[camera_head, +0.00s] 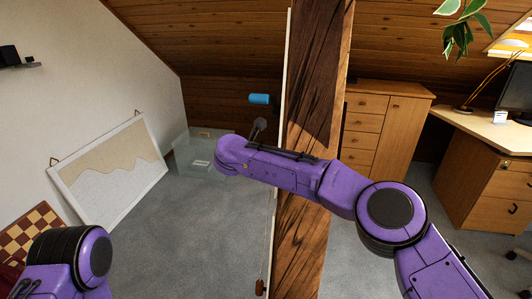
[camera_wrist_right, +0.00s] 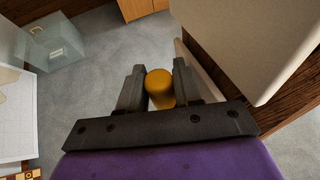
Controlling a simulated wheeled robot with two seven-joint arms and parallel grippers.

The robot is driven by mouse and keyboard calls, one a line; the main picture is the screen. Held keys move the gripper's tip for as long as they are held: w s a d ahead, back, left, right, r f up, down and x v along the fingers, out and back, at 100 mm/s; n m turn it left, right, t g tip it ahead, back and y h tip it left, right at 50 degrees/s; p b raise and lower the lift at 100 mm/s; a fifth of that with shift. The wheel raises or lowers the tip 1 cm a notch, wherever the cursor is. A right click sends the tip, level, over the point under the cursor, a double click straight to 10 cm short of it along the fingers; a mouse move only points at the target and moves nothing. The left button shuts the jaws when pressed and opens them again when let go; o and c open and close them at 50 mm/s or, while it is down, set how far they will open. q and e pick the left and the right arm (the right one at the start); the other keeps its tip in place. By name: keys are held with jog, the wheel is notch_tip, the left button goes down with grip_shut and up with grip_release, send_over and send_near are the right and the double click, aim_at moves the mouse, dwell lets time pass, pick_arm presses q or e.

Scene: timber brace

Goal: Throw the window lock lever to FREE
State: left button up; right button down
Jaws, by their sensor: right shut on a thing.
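My right gripper (camera_wrist_right: 160,82) is shut on a yellow rounded knob (camera_wrist_right: 160,88), which sits between its two dark fingers in the right wrist view. The knob looks like a handle end; I cannot tell whether it is the window lock lever, and no FREE mark is readable. A blue cylinder (camera_head: 259,98) sticks out left of the post, above the wrist. My left gripper is out of view; only a purple arm part shows at lower left.
The tall timber post (camera_head: 316,110) stands upright in the middle. A clear box (camera_head: 190,160) and a framed picture board (camera_head: 110,172) are on the left. A wooden cabinet (camera_head: 385,125) and a desk (camera_head: 480,130) are on the right. Grey carpet lies free at left.

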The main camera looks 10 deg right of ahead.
jog(key=shift+w+p, duration=0.15)
jog(key=shift+p, duration=0.15)
jog(key=shift+f, duration=0.1)
jog(key=c, duration=1.1)
grip_release()
jog(key=shift+c, duration=0.2)
jog(key=b+v, duration=0.2)
jog(key=v, duration=0.8)
jog(key=shift+r+b, duration=0.3)
jog(key=shift+r, duration=0.1)
jog(key=shift+a, duration=0.1)
jog(key=shift+c, duration=0.3)
